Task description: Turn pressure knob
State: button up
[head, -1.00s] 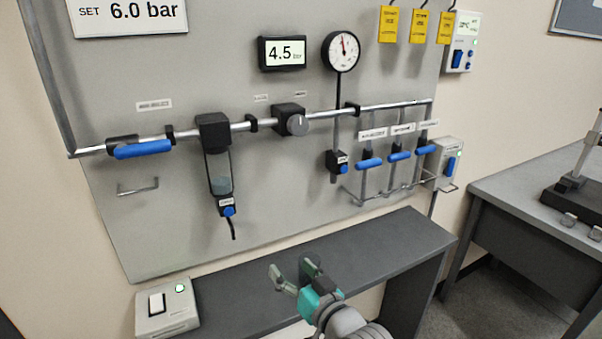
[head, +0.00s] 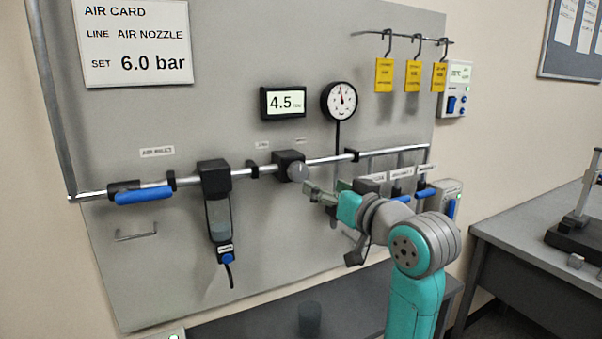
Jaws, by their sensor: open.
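The pressure knob (head: 298,172) is a round grey knob with a light mark, on a black regulator block (head: 284,160) on the silver pipe. My gripper (head: 308,192) is open, just right of and below the knob in the picture; I cannot tell whether it touches. A digital display (head: 283,103) reads 4.5, and the round gauge (head: 339,101) right of it has its needle near the top. The air card (head: 137,45) says LINE AIR NOZZLE, SET 6.0 bar.
A filter bowl (head: 218,215) hangs left of the regulator. A blue lever (head: 144,195) sits on the pipe at far left. Yellow tags (head: 384,75) hang at upper right. A dark bench (head: 270,318) stands below the panel. My arm hides part of the right-hand valves.

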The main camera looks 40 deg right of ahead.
aim_at(301, 172)
jog(key=x, duration=1)
jog(key=shift+w+d+r, duration=0.1)
jog(key=shift+w+d, duration=0.05)
jog(key=shift+w, duration=0.2)
jog(key=c, duration=1.2)
